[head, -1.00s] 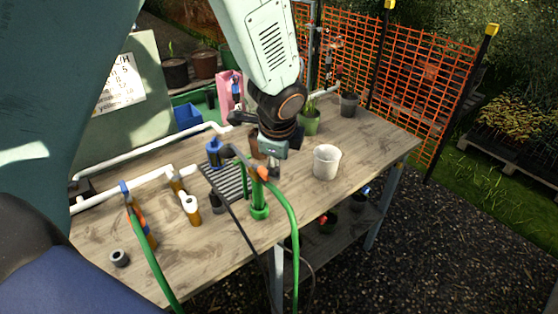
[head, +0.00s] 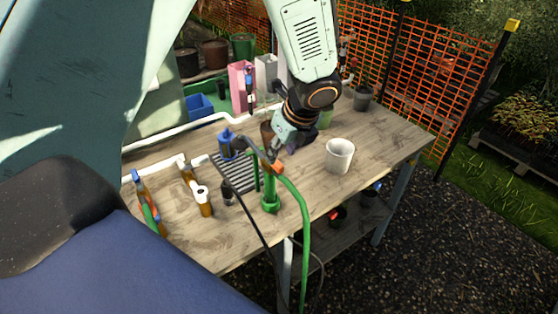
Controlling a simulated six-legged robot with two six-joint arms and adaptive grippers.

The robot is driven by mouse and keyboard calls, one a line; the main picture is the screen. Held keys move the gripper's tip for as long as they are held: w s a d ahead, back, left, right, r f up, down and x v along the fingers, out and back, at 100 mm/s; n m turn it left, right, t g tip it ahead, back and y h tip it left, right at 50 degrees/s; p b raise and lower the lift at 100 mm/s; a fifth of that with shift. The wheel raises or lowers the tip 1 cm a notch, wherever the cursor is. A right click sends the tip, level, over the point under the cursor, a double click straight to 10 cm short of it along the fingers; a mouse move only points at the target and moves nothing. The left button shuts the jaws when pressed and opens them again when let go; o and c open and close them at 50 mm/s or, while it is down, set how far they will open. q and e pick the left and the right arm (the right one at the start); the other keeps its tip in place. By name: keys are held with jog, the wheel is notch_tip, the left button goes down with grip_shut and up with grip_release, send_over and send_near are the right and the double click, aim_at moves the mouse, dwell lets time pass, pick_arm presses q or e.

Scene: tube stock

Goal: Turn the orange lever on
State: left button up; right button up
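A small orange part (head: 277,168) sits at the top of the green stand (head: 270,198) on the workbench, where a green hose (head: 303,215) starts. It may be the lever; its handle shape is too small to make out. My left gripper (head: 275,150) comes down from the top and points down-left, with its tips close above the orange part. I cannot tell whether they touch it or how wide the fingers are. My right gripper is not in view.
A white cup (head: 339,155) stands right of the stand. A dark grate (head: 236,172), a blue-topped fitting (head: 229,146) and brown tubes (head: 204,203) lie left. White pipe (head: 185,136) runs behind. The bench (head: 385,140) is clear at right.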

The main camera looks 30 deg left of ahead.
aim_at(277, 163)
pick_arm(q)
jog(key=x, duration=0.4)
jog(key=shift+w+a+f, duration=0.1)
jog(key=shift+w+f, duration=0.1)
jog(key=shift+w+f+b, duration=0.15)
jog(key=shift+f+b, duration=0.15)
jog(key=shift+f, duration=0.05)
jog(key=shift+s, duration=0.2)
jog(key=shift+a, duration=0.15)
jog(key=shift+c, duration=0.5)
jog(key=shift+w, duration=0.2)
jog(key=c, duration=0.6)
grip_shut()
jog(key=shift+s, duration=0.15)
